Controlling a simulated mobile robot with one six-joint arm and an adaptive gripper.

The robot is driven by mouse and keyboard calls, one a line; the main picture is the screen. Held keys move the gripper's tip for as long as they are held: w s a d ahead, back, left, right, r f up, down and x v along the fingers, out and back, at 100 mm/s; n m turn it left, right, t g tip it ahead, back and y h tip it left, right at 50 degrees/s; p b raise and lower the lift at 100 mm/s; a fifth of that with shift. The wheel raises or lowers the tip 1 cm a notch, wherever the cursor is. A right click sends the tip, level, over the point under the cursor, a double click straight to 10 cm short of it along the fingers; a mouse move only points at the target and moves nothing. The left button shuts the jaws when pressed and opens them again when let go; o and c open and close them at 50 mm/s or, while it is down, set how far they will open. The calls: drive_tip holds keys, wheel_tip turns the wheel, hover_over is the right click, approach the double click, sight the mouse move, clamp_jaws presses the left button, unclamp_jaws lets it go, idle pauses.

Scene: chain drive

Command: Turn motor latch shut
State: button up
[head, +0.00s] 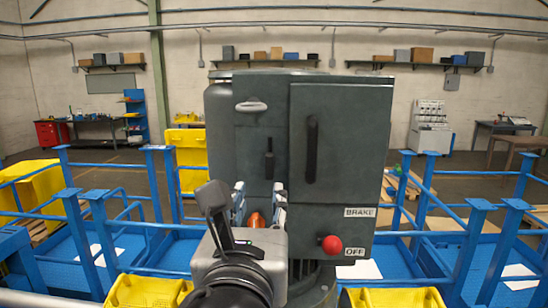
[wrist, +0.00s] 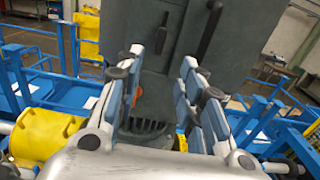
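A dark grey machine housing (head: 340,130) stands upright straight ahead. On its left part are a silver oval knob (head: 251,106) and a small dark upright latch-like piece (head: 269,160); I cannot tell for sure which is the motor latch. My gripper (head: 259,196) is below these, in front of the housing's lower left, fingers spread and pointing at it. In the wrist view my gripper (wrist: 162,58) is open with nothing between its blue-padded fingers. An orange part (head: 256,219) shows between the fingers in the head view, its lower side hidden by my gripper.
A long dark handle (head: 312,148) is on the door at the right. A red knob (head: 331,244) sits below it beside "BRAKE" and "OFF" labels. Blue railings (head: 425,200) stand on both sides. Yellow bins (head: 148,291) are low in front. Shelves and benches are far back.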

sight(269, 166)
drive_tip(key=w, duration=0.5)
drive_tip(key=w+p, duration=0.1)
drive_tip(key=w, duration=1.1)
drive_tip(key=shift+d+f+p, duration=0.15)
drive_tip(key=shift+d+p, duration=0.25)
drive_tip(key=shift+s, duration=0.1)
drive_tip(key=shift+c, duration=0.4)
clamp_jaws()
